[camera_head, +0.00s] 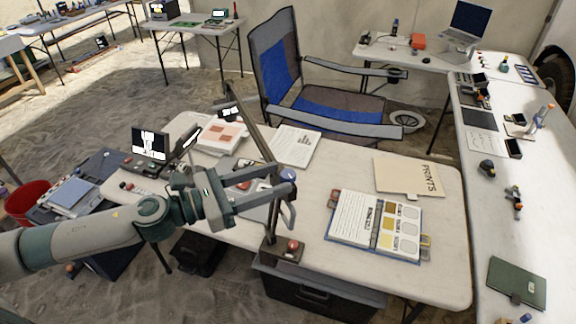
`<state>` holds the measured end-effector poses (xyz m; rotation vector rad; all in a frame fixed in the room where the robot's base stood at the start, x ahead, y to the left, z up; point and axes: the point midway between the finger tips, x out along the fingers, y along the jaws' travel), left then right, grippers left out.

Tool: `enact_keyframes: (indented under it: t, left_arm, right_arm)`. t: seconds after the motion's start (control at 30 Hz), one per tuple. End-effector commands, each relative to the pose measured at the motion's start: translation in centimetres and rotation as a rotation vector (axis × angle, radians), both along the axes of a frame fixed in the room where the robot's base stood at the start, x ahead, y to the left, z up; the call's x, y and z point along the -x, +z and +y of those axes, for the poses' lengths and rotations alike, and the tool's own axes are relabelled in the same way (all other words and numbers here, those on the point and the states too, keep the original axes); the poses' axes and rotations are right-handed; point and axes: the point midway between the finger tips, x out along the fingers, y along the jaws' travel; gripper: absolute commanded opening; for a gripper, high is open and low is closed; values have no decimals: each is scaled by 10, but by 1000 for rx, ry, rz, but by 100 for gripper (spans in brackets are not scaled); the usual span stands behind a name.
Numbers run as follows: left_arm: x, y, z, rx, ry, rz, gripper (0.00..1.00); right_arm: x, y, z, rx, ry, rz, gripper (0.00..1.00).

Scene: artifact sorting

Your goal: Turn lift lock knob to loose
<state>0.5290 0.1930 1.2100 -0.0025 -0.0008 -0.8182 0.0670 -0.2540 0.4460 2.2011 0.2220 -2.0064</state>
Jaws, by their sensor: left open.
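A dark stand with a tall slanted post (252,135) stands at the front edge of the middle table. Its dark base carries a red knob (293,245). A blue-grey round part (288,174) shows just beyond my fingers. I cannot tell which of these is the lift lock knob, or its setting. My left gripper (284,181) reaches in from the left, above the table and near the post. Its fingers are apart, and I see nothing held between them. They hide part of the stand and the things behind. My right gripper is not in view.
The middle table (450,275) holds an open sample book (376,226), a PRINTS folder (409,178), papers (297,145) and a small black display (150,144). A blue folding chair (320,85) stands behind. A long side table (490,205) runs along the right.

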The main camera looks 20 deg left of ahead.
Motion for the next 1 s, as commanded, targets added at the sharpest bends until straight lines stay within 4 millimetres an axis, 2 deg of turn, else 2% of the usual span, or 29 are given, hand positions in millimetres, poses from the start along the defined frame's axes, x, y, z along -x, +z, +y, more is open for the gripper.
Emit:
enact_keyframes:
  t: [0.03,0.3,0.77,0.83,0.93,0.97,1.0]
  left_arm:
    - [-5,6,-5,1,0,-2,45]
    - [-23,3,-25,1,-1,-1,45]
    - [-28,0,-31,-2,-2,-1,45]
    - [-28,0,-31,-2,-2,-1,33]
    - [-28,0,-31,-2,-2,-1,9]
    - [-28,0,-31,-2,-2,-1,3]
    - [-28,0,-31,-2,-2,-1,3]
  right_arm:
    - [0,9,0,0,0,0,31]
    - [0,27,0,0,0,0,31]
    - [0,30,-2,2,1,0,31]
    - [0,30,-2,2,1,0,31]
    - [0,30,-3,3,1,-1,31]
    - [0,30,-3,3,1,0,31]
    - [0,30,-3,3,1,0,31]
